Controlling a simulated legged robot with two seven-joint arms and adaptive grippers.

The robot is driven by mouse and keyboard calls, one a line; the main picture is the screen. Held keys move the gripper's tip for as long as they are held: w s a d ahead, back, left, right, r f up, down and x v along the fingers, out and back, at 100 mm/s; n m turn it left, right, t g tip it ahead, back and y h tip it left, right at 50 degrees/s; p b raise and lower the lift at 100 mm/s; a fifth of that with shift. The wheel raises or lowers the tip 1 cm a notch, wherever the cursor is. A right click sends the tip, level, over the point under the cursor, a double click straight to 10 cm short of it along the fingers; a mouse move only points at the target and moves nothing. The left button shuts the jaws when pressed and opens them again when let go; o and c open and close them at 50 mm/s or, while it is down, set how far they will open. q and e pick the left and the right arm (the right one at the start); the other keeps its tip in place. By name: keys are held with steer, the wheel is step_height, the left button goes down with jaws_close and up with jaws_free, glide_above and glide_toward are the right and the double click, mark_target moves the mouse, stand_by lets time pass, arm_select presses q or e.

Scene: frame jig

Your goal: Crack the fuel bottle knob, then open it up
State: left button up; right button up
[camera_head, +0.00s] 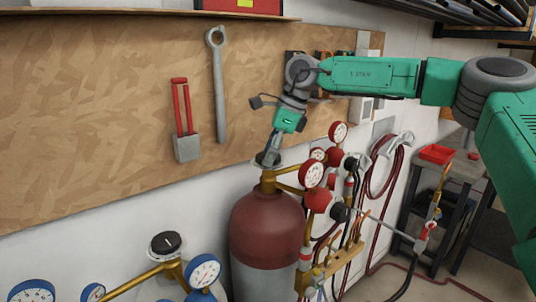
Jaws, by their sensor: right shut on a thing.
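The fuel bottle (267,230) is a dark red cylinder with a grey lower part, standing upright at the middle of the head view. A brass valve (268,181) sits on its top, with a dark knob (262,160) above it. My right gripper (268,156) comes down from above and is shut on the knob; its fingers hide part of it. Red regulators and white gauges (311,174) are fixed to the valve's right side. My left gripper is not in view.
Another valve with a black knob (166,243) and blue gauges (204,271) stands at the lower left. A wooden board (100,110) with a hung wrench (219,90) is behind. Red hoses and a torch (424,235) hang at the right, near a workbench (462,172).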

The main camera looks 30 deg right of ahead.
steer(key=o, duration=1.2)
steer(key=shift+d+f, duration=0.1)
steer(key=shift+d, duration=0.05)
steer(key=shift+c, duration=0.2)
steer(key=shift+d, duration=0.1)
steer(key=shift+d, duration=0.1)
steer(key=v, duration=1.1)
steer(key=shift+d+r, duration=0.2)
steer(key=shift+r, duration=0.15)
